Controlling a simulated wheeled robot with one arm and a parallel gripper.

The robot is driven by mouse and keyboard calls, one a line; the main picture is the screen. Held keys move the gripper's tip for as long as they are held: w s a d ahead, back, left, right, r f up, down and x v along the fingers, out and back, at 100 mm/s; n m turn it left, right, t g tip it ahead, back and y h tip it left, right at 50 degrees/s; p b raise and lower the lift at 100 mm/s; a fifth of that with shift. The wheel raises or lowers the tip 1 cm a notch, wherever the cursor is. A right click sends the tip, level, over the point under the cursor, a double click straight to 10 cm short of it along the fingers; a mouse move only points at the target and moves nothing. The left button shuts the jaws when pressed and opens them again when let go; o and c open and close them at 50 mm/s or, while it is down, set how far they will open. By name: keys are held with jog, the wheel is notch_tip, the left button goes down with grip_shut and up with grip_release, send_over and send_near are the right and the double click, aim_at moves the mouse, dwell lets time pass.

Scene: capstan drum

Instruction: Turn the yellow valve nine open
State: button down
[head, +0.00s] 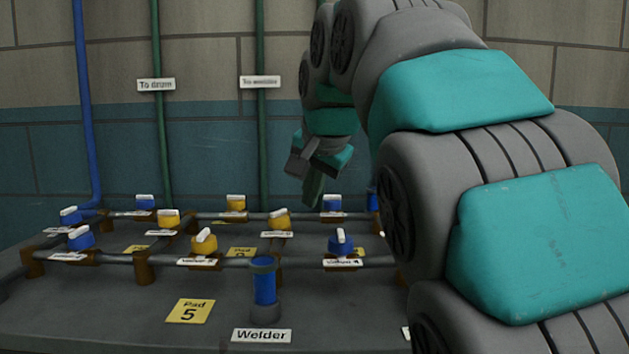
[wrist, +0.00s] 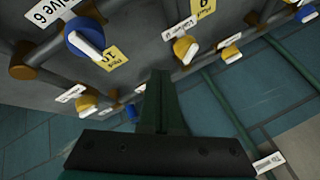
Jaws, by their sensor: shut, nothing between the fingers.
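Several yellow valves with white handles sit on the pipe rack. In the head view they are a front one (head: 204,242), one behind it (head: 168,220), a back one (head: 236,203) and one to the right (head: 279,220). Their labels are too small to read, so I cannot tell which is valve nine. The wrist view shows yellow valves at upper centre (wrist: 185,49), beside it (wrist: 231,54) and at left (wrist: 87,103). My gripper (head: 313,188) is shut and empty, pointing down above the rack's back right; its fingers (wrist: 160,88) touch no valve in view.
Blue valves stand among the yellow ones, including a front right one (head: 340,243) and one near a "Valve 6" label (wrist: 84,40). A blue post (head: 264,283) stands behind the "Welder" sign (head: 262,336). Green pipes (head: 262,140) climb the back wall. My arm hides the rack's right side.

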aim_at(279, 218)
jog(key=w+a+f, duration=0.3)
jog(key=w, duration=0.1)
jog(key=shift+w+a+p, duration=0.35)
jog(key=shift+w+d+f, duration=0.1)
jog(key=shift+d, duration=0.1)
dwell(0.4)
